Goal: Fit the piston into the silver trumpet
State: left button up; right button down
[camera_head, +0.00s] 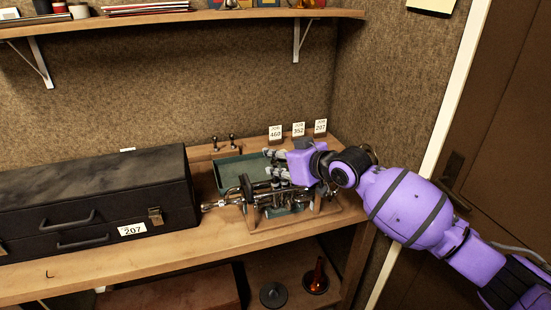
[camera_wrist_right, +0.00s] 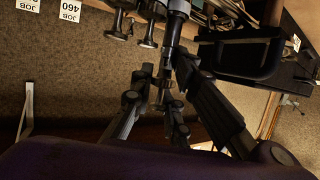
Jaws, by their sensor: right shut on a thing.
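The silver trumpet (camera_head: 228,203) lies on a wooden stand (camera_head: 285,222) on the bench, its right part overlapped by my right arm. My right gripper (camera_head: 277,164) is over the trumpet's valve area, pointing left. In the right wrist view, my right gripper (camera_wrist_right: 165,82) has its fingers closed around a slim metal cylinder, which looks like the piston (camera_wrist_right: 178,22). Its far end runs out of the picture's top edge. I cannot tell whether it touches the trumpet. My left gripper is out of view.
A green tray (camera_head: 232,178) lies behind the trumpet. Two dark pegs (camera_head: 232,142) stand behind it. A large black case (camera_head: 85,200) labelled 207 fills the left bench. Job cards (camera_head: 298,129) stand at the back right. A shelf (camera_head: 180,15) hangs above; the bench's front strip is mostly clear.

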jog(key=shift+f, duration=0.25)
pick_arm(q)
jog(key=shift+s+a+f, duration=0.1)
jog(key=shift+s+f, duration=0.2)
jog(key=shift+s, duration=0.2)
pick_arm(e)
jog(key=shift+f, duration=0.2)
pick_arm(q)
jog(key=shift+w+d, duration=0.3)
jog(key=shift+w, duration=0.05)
pick_arm(e)
jog(key=shift+f, duration=0.55)
pick_arm(q)
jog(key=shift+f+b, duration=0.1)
jog(key=shift+b, duration=0.2)
pick_arm(e)
jog(key=shift+f, duration=0.2)
